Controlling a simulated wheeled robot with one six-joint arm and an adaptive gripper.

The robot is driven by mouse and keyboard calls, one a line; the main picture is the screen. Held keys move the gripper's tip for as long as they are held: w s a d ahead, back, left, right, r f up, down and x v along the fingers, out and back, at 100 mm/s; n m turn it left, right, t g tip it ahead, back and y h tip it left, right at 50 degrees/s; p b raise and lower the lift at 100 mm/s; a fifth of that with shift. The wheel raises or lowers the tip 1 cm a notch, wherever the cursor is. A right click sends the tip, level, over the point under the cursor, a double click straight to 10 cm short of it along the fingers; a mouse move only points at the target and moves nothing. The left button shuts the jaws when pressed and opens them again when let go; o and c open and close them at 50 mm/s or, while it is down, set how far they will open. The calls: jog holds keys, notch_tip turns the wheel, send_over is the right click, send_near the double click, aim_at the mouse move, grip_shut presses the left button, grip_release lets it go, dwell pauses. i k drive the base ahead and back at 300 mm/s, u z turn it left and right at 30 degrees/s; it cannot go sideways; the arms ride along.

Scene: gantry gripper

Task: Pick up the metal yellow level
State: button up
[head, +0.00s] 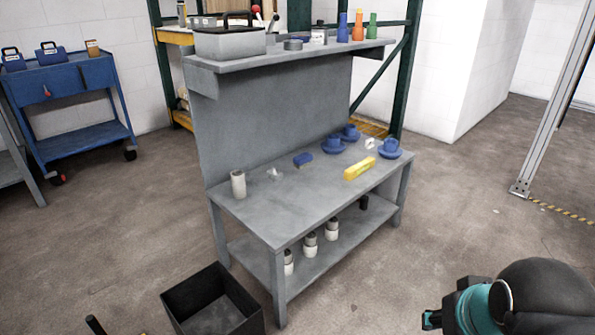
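The yellow level (359,168) lies flat on the grey workbench top (320,185), toward its right part. Its long side runs slantwise, rising to the right, and nothing covers it. My gripper is not in view. A black and teal part of my own arm shows at the lower right, well apart from the bench and the level.
Blue cups on saucers (390,149) stand right of and behind the level. An upper shelf (290,58) overhangs the back. A black bin (213,312) stands on the floor before the bench.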

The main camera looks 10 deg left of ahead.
aim_at(351, 173)
jog(key=z, duration=0.95)
jog(key=i, duration=2)
jog(key=u, duration=3.2)
